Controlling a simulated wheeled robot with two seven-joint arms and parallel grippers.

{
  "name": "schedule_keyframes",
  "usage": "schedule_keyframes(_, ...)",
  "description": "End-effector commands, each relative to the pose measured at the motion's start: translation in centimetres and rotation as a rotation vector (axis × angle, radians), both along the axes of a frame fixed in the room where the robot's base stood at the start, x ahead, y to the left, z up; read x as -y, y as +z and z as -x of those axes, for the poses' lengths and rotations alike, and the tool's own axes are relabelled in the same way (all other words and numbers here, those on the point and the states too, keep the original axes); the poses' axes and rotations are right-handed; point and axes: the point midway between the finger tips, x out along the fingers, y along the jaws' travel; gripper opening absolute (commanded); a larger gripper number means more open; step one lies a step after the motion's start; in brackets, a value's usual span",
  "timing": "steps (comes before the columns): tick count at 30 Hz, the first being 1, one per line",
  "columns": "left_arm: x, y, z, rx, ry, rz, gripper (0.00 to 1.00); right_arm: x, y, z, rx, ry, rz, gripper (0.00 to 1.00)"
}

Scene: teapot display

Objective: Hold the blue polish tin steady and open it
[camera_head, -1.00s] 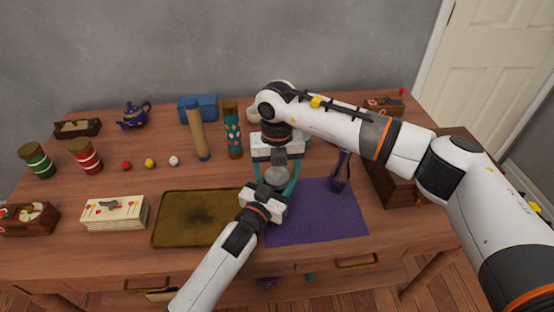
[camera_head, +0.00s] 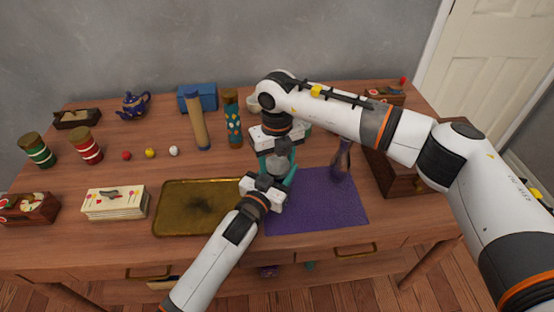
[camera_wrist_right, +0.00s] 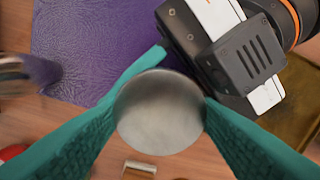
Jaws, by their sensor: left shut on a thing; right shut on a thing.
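The polish tin shows as a round grey metal top (camera_head: 278,161) between teal fingers, just behind the purple mat (camera_head: 325,205). Its side is mostly hidden, so I see no blue on it. In the right wrist view the top (camera_wrist_right: 160,112) lies between my right gripper's two fingers. My right gripper (camera_head: 277,157) reaches down from above and is shut on the tin's upper part. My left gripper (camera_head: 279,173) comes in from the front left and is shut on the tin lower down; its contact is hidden. Its body shows beside the tin in the right wrist view (camera_wrist_right: 240,60).
A brass tray (camera_head: 198,208) lies left of the mat. A dark vase-like object (camera_head: 341,160) stands at the mat's back right, near a wooden drawer box (camera_head: 397,178). A tan cylinder (camera_head: 197,122) and a teal patterned cylinder (camera_head: 232,120) stand behind the grippers.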

Motion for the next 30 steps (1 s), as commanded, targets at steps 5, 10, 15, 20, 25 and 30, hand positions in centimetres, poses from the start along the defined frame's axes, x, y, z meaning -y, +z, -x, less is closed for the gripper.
schedule_keyframes(5,-0.1,0.0,0.0,0.0,0.001,0.0,0.0,0.1,0.0,0.0,-0.001,0.008,0.001,0.29)
schedule_keyframes(10,-0.1,0.0,0.0,0.0,0.001,0.0,0.0,0.1,0.0,0.0,0.0,0.007,0.002,0.67)
schedule_keyframes(15,0.0,0.0,0.0,0.0,0.001,0.0,0.0,0.0,0.0,0.0,0.0,0.008,0.0,0.78)
schedule_keyframes(20,0.0,0.0,0.0,0.001,0.0,0.0,0.0,-0.1,0.0,0.1,-0.002,0.009,-0.001,0.78)
schedule_keyframes(25,0.1,0.0,0.0,0.001,-0.001,0.0,0.0,-0.2,0.2,0.1,-0.002,0.011,-0.004,0.78)
schedule_keyframes(30,0.1,-0.1,0.0,-0.002,-0.001,0.0,0.0,-0.3,2.0,0.1,0.0,0.014,-0.007,0.78)
